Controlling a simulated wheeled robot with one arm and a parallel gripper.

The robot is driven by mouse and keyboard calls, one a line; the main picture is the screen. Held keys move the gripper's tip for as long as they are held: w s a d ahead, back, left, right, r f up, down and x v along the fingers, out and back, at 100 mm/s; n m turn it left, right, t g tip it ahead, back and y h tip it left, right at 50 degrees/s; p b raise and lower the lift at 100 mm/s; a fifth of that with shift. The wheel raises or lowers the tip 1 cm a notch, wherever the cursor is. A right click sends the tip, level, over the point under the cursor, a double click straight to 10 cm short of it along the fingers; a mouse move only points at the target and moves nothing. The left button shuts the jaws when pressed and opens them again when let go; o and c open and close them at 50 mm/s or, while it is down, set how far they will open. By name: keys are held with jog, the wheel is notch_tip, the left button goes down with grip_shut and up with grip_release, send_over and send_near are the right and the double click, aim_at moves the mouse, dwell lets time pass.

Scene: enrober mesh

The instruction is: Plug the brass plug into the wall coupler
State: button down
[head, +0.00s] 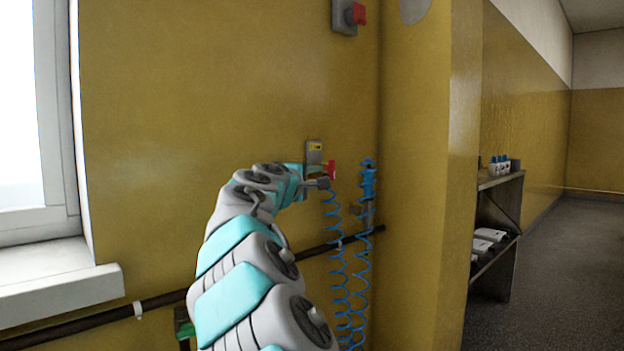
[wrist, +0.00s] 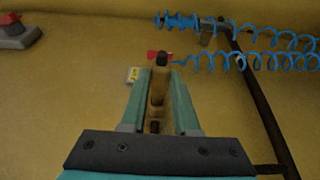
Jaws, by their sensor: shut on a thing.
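My gripper (wrist: 160,82) has its teal fingers shut on the brass plug (wrist: 157,90), a tan-brass body between them in the wrist view. A dark tip shows at its far end, in front of a red part (wrist: 152,54) at the wall. This red part (head: 331,170) also shows in the head view, just right of my gripper; it seems to belong to the wall coupler, whose body is mostly hidden. A blue coiled hose (head: 338,240) hangs beside it. Whether the plug touches or sits inside the coupler cannot be told.
A grey plate with a yellow label (head: 314,150) is just above my gripper. A second blue coil (head: 367,185) hangs to the right, near the wall corner. A dark pipe (head: 160,300) crosses the wall below. A red-knobbed box (head: 348,15) is higher up. A shelf (head: 497,225) stands right.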

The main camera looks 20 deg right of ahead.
jog(key=shift+s+d, duration=0.3)
jog(key=shift+s, duration=0.35)
jog(key=shift+w+a+p, duration=0.35)
jog(key=shift+w, duration=0.55)
jog(key=shift+w+a+p, duration=0.3)
jog(key=shift+w+a, duration=0.05)
jog(key=shift+w, duration=0.55)
dwell(1.5)
jog(key=c, duration=0.6)
grip_release()
jog(key=b+v, duration=0.1)
jog(key=v, duration=0.6)
jog(key=shift+s+a, duration=0.25)
jog(key=shift+a, duration=0.05)
